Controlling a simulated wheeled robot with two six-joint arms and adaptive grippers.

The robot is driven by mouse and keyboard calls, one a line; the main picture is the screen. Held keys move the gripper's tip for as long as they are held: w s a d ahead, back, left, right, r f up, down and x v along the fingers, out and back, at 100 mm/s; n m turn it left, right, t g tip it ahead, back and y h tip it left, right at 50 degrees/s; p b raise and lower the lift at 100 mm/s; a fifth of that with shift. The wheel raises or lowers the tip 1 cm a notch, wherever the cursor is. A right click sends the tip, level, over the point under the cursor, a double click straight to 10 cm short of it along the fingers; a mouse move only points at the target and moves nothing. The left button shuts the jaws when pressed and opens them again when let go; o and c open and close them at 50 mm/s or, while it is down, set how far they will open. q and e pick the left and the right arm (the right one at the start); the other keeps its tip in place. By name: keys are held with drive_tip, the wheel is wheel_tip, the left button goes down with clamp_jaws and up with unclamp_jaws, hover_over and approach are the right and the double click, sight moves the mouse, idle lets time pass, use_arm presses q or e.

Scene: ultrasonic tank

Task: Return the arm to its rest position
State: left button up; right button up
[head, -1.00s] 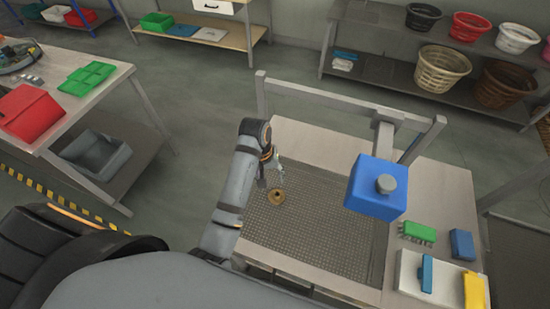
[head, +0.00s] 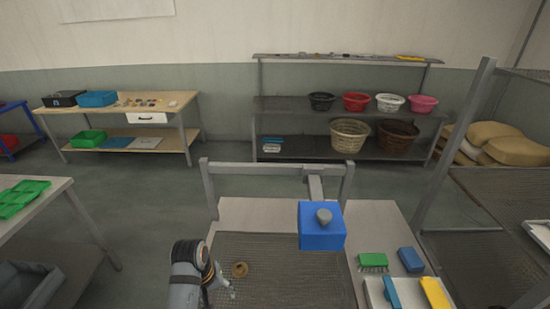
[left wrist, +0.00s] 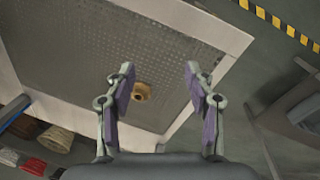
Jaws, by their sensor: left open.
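My left arm comes in at the bottom of the head view, with its gripper (head: 226,288) over the mesh surface of the work table (head: 280,268). In the left wrist view the left gripper (left wrist: 160,67) is open, its two purple-padded fingers apart with nothing between them. A small brass-coloured ring-shaped part (head: 239,269) lies on the mesh. It also shows in the left wrist view (left wrist: 142,91), beyond the fingers and apart from them. My right gripper is in neither view.
A metal frame (head: 260,168) rises behind the table and carries a blue block (head: 321,232). A green brush (head: 373,260), a blue block (head: 411,259) and a white tray (head: 376,290) lie on the right. Shelves with baskets stand behind; floor between is clear.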

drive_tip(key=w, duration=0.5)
use_arm(q)
drive_tip(key=s+a+r+m+t+y, duration=0.25)
drive_tip(key=s+a+m, duration=0.25)
drive_tip(key=s+a, duration=0.5)
drive_tip(key=s+f+b, duration=0.3)
drive_tip(key=f+b, duration=0.2)
drive_tip(key=f, duration=2.4)
drive_tip(key=s+a+f+g+b, duration=0.2)
drive_tip(key=s+f+b, duration=0.3)
drive_tip(key=s+f, duration=1.5)
wheel_tip(320, 180, down, 4)
drive_tip(key=shift+r+n, duration=0.1)
drive_tip(key=shift+n, duration=0.2)
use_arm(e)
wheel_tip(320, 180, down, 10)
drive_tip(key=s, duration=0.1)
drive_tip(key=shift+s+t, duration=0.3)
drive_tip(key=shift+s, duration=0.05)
